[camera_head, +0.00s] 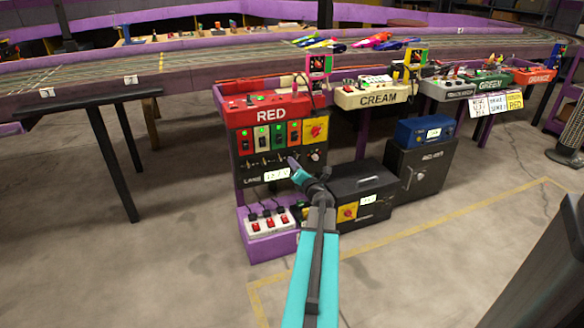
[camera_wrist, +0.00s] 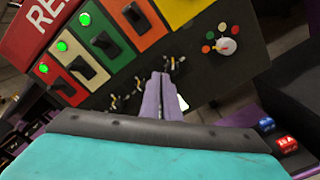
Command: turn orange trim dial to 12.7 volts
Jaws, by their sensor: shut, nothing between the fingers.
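The black RED-station panel carries a row of small brass knobs. The one below the orange switch plate (camera_wrist: 138,22), likely the orange trim dial (camera_wrist: 174,64), is just right of and beyond my fingertips in the wrist view. Its pointer setting is too small to read. My gripper (camera_wrist: 160,76) is shut and empty, its purple fingers together; I cannot tell whether they touch the panel. In the head view my gripper (camera_head: 292,161) covers part of the knob row. A white readout (camera_head: 277,174) below has digits I cannot read surely.
A white selector dial with coloured dots (camera_wrist: 227,46) is at the right of the panel. Neighbouring brass knobs (camera_wrist: 113,103) lie left of my fingers. A purple box with a power strip (camera_head: 268,224) and a black case (camera_head: 367,192) stand below. Grey floor is open in front.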

